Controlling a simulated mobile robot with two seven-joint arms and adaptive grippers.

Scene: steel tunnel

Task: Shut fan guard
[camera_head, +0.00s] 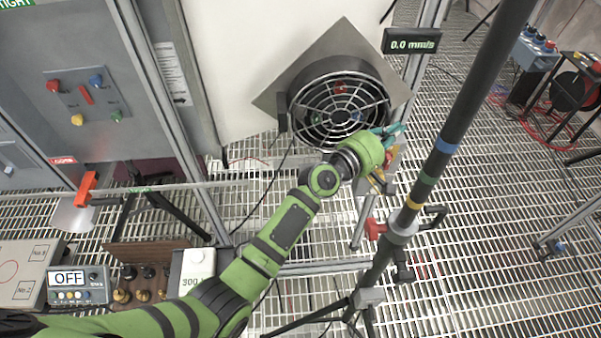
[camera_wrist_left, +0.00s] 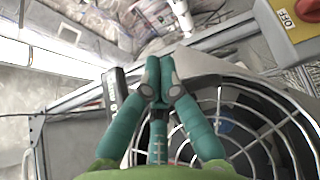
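The fan guard (camera_head: 322,118) is a round pale wire grille in front of the dark fan housing (camera_head: 333,66), which has a square grey plate behind it. I cannot tell whether a gap is left between guard and housing. The guard's wires also show at the right of the left wrist view (camera_wrist_left: 262,128). My left gripper (camera_head: 393,131) is at the lower right edge of the guard. In the left wrist view its teal fingers (camera_wrist_left: 161,82) come together at the tips, with nothing clearly held between them. Contact with the guard is unclear. My right gripper is in neither view.
A "0.0 mm/s" display (camera_head: 411,41) hangs right of the fan. A dark stand pole (camera_head: 440,160) with coloured bands rises close to my left gripper. A yellow box with a red OFF switch (camera_wrist_left: 300,15) shows in the wrist view. Open grating lies at the right.

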